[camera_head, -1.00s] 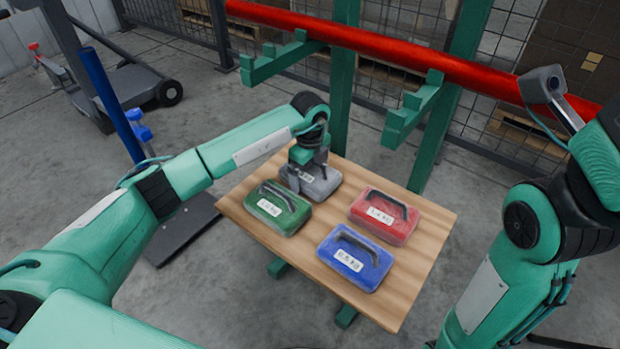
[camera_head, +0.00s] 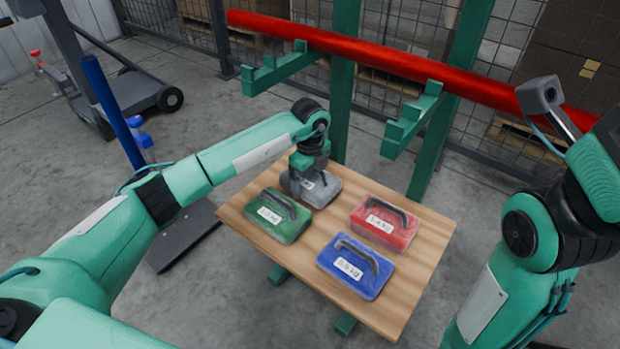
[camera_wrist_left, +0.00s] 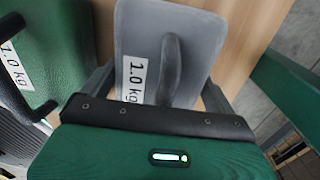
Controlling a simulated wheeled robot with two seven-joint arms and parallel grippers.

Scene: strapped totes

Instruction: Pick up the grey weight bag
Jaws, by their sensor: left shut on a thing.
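The grey weight bag (camera_head: 321,190) lies at the far left corner of the wooden table, with a dark handle on top. It also shows in the left wrist view (camera_wrist_left: 200,35), with a "1.0 kg" label. My left gripper (camera_head: 303,184) is directly over the grey bag and shut on its handle (camera_wrist_left: 171,65). The fingertips are partly hidden in both views. The bag appears to rest on the table; I cannot tell any gap. My right arm is at the right of the head view, but its gripper is out of the frame.
A green bag (camera_head: 277,215) sits close beside the grey one. A red bag (camera_head: 384,222) and a blue bag (camera_head: 355,267) lie on the wooden table (camera_head: 305,277). Behind the table stands a green rack (camera_head: 344,90) with arms carrying a long red bar (camera_head: 400,56).

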